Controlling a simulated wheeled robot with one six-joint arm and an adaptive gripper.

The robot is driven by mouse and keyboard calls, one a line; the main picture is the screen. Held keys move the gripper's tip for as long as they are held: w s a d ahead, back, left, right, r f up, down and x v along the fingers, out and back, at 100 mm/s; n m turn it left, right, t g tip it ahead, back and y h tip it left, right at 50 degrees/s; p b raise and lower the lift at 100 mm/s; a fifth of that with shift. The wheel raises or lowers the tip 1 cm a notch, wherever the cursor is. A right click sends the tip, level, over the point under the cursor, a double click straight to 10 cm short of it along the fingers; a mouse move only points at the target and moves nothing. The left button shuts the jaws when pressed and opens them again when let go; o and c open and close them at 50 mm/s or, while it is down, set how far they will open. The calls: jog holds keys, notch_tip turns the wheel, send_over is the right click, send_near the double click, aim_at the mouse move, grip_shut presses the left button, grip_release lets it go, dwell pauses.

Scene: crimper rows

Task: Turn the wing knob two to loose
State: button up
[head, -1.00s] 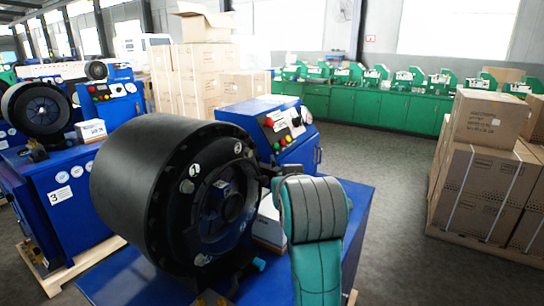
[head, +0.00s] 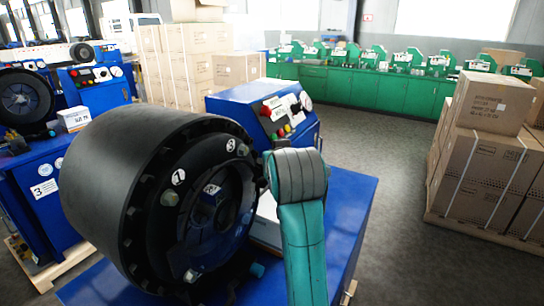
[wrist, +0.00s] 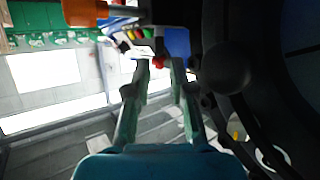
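The black crimper drum (head: 130,190) fills the left middle of the head view. Its front face carries round white labels; one (head: 178,177) looks like a 1, and another (head: 230,145) at the upper right is hard to read. Whatever knob belongs to the upper-right label is small and partly hidden by my arm. My gripper (wrist: 159,70) is open and empty in the wrist view, with a gap between its fingers. A dark rounded part (wrist: 225,68) of the machine lies just right of the fingers.
A blue control console (head: 275,115) with coloured buttons stands behind the drum. Another blue crimper (head: 30,110) is at the left. Stacked cartons (head: 480,150) stand at the right, with open grey floor before them. An orange cylinder (wrist: 88,12) shows in the wrist view.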

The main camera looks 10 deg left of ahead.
jog(key=x, duration=0.5)
jog(key=shift+w+a+f, duration=0.1)
jog(key=shift+w+f, duration=0.05)
jog(key=shift+w, duration=0.2)
grip_shut()
